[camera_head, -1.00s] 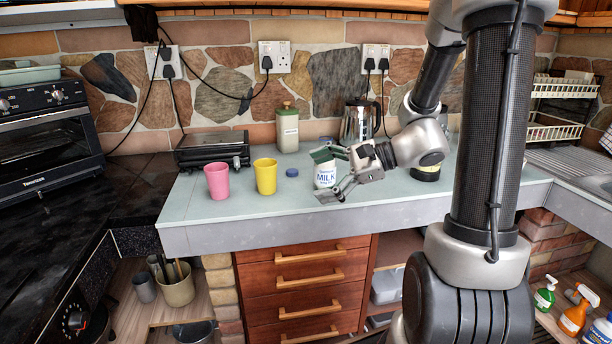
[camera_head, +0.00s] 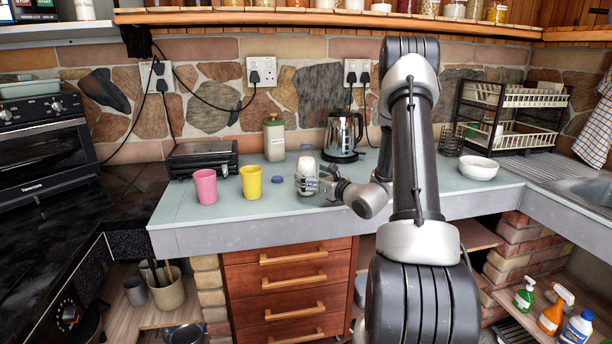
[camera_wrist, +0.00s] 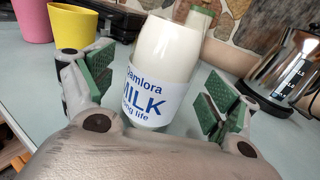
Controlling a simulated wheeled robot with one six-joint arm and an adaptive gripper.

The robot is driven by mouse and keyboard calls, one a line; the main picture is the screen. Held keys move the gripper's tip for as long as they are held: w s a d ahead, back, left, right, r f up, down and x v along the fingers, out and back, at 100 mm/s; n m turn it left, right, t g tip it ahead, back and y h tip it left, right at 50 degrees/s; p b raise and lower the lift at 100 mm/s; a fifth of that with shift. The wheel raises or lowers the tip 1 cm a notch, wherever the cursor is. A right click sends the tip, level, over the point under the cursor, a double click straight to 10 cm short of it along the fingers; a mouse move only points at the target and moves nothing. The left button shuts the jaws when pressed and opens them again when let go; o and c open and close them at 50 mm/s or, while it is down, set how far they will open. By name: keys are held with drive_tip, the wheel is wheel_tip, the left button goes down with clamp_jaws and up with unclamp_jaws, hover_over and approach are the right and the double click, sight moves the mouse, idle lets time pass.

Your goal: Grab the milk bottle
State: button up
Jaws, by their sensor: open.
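The milk bottle (camera_head: 307,167) stands upright on the grey-green counter (camera_head: 347,214), clear glass with white milk. In the wrist view the bottle (camera_wrist: 160,70) has a white label with blue lettering and stands between my gripper's green-padded fingers (camera_wrist: 158,98). The fingers are spread, with a visible gap on each side of the bottle. In the head view my gripper (camera_head: 308,184) reaches the bottle low from the right, and its fingers partly cover the bottle's lower part.
A pink cup (camera_head: 205,187) and a yellow cup (camera_head: 251,182) stand left of the bottle, with a blue lid (camera_head: 277,180) nearer it. A green-topped container (camera_head: 274,140) and a kettle (camera_head: 342,137) stand behind. A white bowl (camera_head: 478,168) sits to the right.

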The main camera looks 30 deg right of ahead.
sight(311, 147)
drive_tip(key=shift+x, duration=1.25)
drive_tip(key=c, duration=1.7)
drive_tip(key=shift+o, duration=0.2)
drive_tip(key=shift+r, duration=0.15)
drive_tip(key=shift+r, duration=4.85)
